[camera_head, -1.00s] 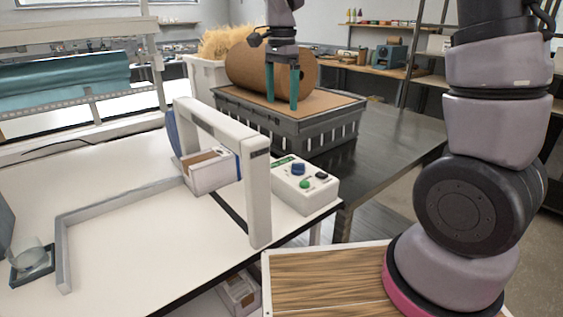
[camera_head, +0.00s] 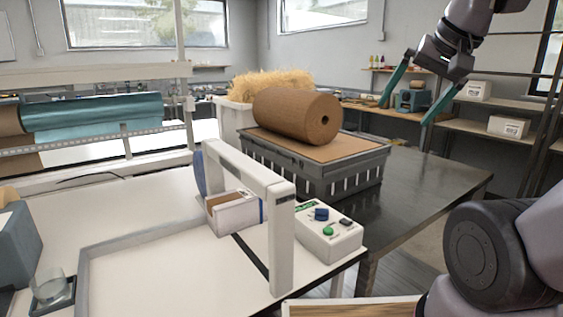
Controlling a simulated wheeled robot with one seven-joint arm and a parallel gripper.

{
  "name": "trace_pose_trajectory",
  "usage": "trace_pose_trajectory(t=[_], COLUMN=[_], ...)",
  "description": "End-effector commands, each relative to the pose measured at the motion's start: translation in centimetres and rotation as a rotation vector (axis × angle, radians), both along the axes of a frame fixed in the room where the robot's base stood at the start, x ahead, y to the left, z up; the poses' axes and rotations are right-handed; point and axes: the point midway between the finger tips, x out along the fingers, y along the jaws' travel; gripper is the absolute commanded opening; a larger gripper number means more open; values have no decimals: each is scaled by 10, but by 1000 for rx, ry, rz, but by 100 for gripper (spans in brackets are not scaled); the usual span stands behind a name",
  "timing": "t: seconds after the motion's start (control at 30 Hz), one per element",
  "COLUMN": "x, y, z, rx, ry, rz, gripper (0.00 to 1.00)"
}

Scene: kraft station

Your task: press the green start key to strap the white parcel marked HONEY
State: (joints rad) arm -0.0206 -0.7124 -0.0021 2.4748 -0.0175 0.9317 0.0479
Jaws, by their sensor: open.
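The green start key (camera_head: 328,231) is on top of the white control box (camera_head: 331,248), beside a blue knob (camera_head: 321,214) and a dark key (camera_head: 346,223). The box stands at the right edge of the white table, just right of the strapping machine's white arch (camera_head: 281,232). A white parcel (camera_head: 234,212) sits inside the arch, with a brown patch on top and a blue band near the arch; I cannot read its marking. My gripper (camera_head: 402,112) is open and empty, high at the upper right, well away from the box and key.
A grey crate (camera_head: 345,180) bears a brown sheet and a large paper roll (camera_head: 298,117) behind the control box. A grey rail (camera_head: 84,284) bounds part of the white table. A glass (camera_head: 47,285) stands at the left. The dark table right of the crate is clear.

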Motion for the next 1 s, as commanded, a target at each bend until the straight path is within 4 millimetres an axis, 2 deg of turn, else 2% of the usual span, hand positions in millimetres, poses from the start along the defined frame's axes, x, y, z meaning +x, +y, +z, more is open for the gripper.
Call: trace_pose_trajectory(t=[0.1,0.33,0.37,0.4,0.57,0.6,0.63,1.0], x=[-7,-8,-8,-8,-7,-7,-7,-7], y=[-4,-4,-4,-4,-4,-4,-4,-4], z=[0,-1,-1,-1,0,0,0,0], rx=[-17,-21,-21,-21,-21,-21,-20,-20], ry=[-30,-34,-34,-34,-34,-34,-33,-33], rz=[14,19,19,19,18,18,19,19], gripper=[100,100,96,81,20,4,0,0])
